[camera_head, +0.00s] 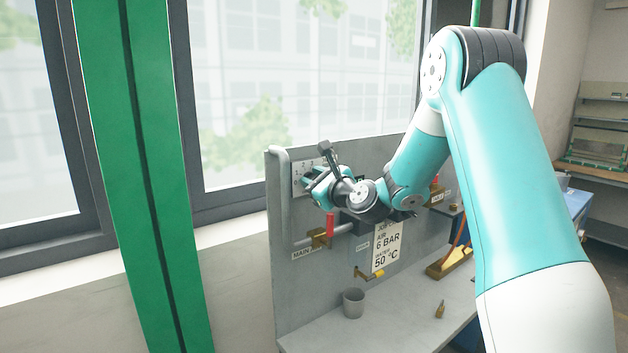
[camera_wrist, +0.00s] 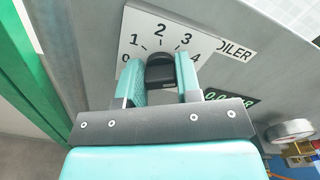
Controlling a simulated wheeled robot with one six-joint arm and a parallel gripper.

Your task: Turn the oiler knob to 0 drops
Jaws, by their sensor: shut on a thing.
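The oiler knob (camera_wrist: 160,70) is black and sits on a white dial plate (camera_wrist: 132,30) marked 0 to 4, with the word OILER at the right. My gripper (camera_wrist: 160,80) is shut on the knob, one teal finger on each side. The knob's far end lies below the 2. I cannot make out a pointer mark on it. In the head view my gripper (camera_head: 318,186) is at the dial plate on the upper left of the grey panel (camera_head: 292,270) and hides the knob.
A grey cup (camera_head: 353,302) and a small brass part (camera_head: 440,309) stand on the bench. A gauge (camera_wrist: 290,131) is at the right in the wrist view.

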